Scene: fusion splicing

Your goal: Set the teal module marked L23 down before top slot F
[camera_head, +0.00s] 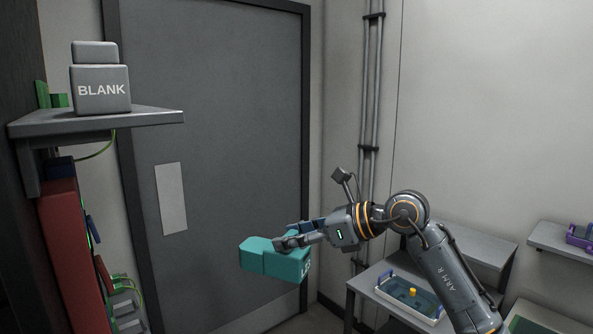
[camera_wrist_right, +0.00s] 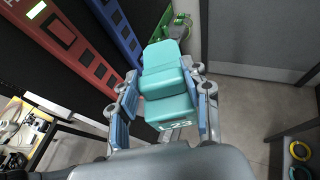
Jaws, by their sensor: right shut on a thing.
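The teal module marked L23 (camera_head: 262,257) is held in the air in front of the grey door in the head view. My right gripper (camera_head: 288,240) is shut on it. In the right wrist view the fingers of the right gripper (camera_wrist_right: 164,97) lie on both sides of the teal module (camera_wrist_right: 165,82), and its L23 label faces the camera. In that view a red module (camera_wrist_right: 68,45) and a blue module (camera_wrist_right: 117,28) stand beyond it at upper left. No slot marked F is readable. My left gripper is not in view.
At left a grey shelf (camera_head: 150,117) bears a grey block marked BLANK (camera_head: 100,90), above the rack's red module (camera_head: 72,240) and green cables. At right a small table (camera_head: 362,287) bears a tray (camera_head: 393,302) with a yellow-topped item. The space before the door (camera_head: 225,120) is free.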

